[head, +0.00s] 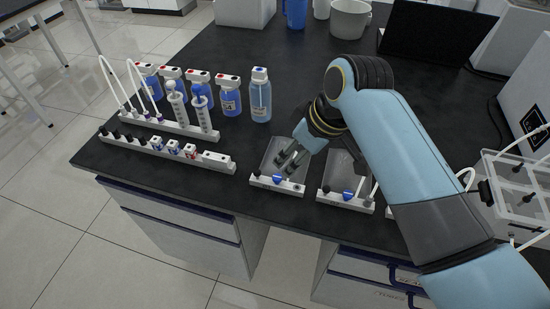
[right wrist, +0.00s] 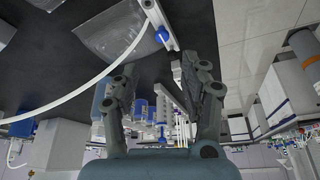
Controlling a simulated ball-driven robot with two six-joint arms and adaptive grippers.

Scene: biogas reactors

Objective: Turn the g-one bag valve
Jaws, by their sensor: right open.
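Two white holder bars with blue valve knobs lie near the table's front edge, each with a clear bag behind it. The left bar's blue knob (head: 277,178) is just below my right gripper (head: 285,168), whose fingers hang over the left clear bag (head: 268,157). The other blue knob (head: 347,195) is to the right, in front of the right bag (head: 340,166). I cannot read which is g-one. In the right wrist view my right gripper (right wrist: 156,72) is open and empty; a blue knob (right wrist: 163,35) and a clear bag (right wrist: 108,35) lie beyond its fingertips. My left gripper is not in view.
A rack with syringes (head: 178,108), blue-liquid bottles (head: 260,98) and a row of small vials (head: 160,143) stand to the left. A laptop (head: 435,35) and cups (head: 349,18) are at the back. A clear box (head: 515,190) is at the right. The black table (head: 230,150) has free room at its back middle.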

